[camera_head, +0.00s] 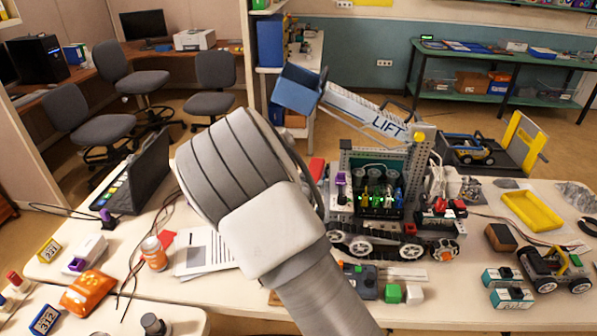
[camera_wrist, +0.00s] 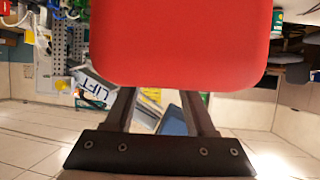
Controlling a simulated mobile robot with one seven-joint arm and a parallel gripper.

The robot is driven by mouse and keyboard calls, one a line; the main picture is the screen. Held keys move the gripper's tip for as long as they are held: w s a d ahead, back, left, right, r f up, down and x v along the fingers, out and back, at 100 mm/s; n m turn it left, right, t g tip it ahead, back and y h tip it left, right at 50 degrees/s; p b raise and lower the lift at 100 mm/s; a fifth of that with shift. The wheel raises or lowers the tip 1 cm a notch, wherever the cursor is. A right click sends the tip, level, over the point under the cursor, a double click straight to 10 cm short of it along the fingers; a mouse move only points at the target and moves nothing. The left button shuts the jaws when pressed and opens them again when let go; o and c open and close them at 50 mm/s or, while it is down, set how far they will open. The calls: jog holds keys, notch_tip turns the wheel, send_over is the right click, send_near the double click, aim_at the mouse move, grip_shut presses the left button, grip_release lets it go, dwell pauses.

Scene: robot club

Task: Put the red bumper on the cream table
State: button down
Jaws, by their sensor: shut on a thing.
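The red bumper (camera_wrist: 180,42) fills the upper middle of the wrist view, a smooth red block with rounded corners. My gripper (camera_wrist: 160,92) is shut on it; the two dark fingers run up to the bumper, which hides their tips. In the head view my grey and white arm covers the middle, and my gripper is hidden behind it. A small red patch shows beside the arm there; I cannot tell if it is the bumper. The cream table (camera_head: 482,222) stretches across the head view, carrying many things.
A robot with a LIFT arm (camera_head: 378,190) stands on the table right of my arm. A yellow tray (camera_head: 532,210) and small vehicle (camera_head: 553,270) are at the right. A laptop (camera_head: 135,180), orange pouch (camera_head: 88,291) and bottle (camera_head: 153,253) are at the left. Chairs stand behind.

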jog(key=s+d+f+n+y, duration=0.1)
jog(key=s+d+f, duration=0.3)
jog(key=s+d, duration=0.2)
jog(key=s+d+f+n+y, duration=0.1)
jog(key=s+d+f, duration=0.4)
jog(key=s+d, duration=0.2)
jog(key=shift+d, duration=1.1)
